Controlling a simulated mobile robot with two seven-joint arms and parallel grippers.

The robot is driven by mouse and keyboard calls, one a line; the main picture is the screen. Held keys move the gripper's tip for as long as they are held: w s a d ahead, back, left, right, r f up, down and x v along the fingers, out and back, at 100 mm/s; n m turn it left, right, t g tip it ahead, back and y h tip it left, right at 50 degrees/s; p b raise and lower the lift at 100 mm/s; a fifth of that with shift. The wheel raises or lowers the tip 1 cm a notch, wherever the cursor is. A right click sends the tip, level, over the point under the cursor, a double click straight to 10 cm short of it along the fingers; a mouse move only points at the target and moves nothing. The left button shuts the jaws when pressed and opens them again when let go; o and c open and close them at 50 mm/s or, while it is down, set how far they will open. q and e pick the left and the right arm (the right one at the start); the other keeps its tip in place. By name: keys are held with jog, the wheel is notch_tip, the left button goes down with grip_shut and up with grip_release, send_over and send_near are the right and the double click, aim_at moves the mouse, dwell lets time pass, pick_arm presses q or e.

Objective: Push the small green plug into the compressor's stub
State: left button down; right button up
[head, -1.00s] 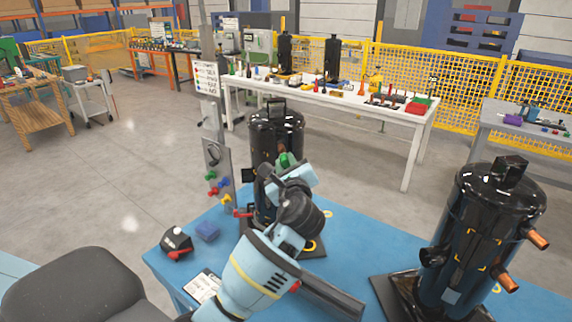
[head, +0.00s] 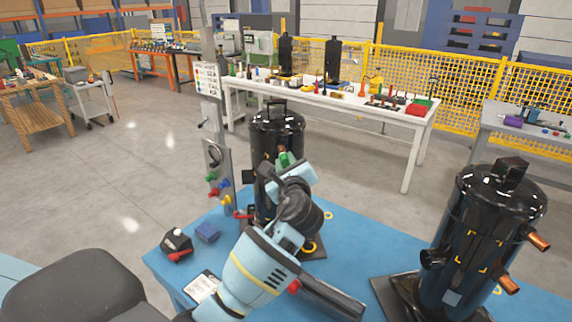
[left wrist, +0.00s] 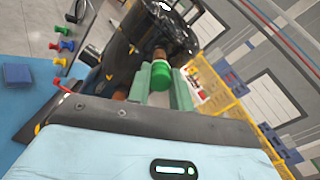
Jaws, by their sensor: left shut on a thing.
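The small green plug (left wrist: 161,76) is between the pale green fingertips of my left gripper (left wrist: 161,88), which is shut on it. In the head view the left gripper (head: 284,161) is against the near side of the back compressor (head: 277,127), a black upright cylinder, and the arm covers its lower part. In the left wrist view the black compressor (left wrist: 150,35) lies just beyond the plug. A copper stub (left wrist: 122,92) shows left of the fingers, and some copper colour shows right behind the plug. I cannot tell whether plug and stub touch. My right gripper is not in view.
A second black compressor (head: 480,235) with copper stubs stands at the right of the blue table (head: 365,265). A panel with coloured plugs (head: 218,170), a blue block (head: 207,232) and a black box with a red handle (head: 176,243) are left of my arm.

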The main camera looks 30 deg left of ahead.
pick_arm(q)
jog(key=shift+x, duration=0.85)
dwell(0.5)
jog(key=c, duration=1.2)
grip_release()
jog(key=shift+o, duration=0.2)
jog(key=shift+s, duration=0.1)
jog(key=v, duration=0.7)
jog(key=shift+s+d, duration=0.25)
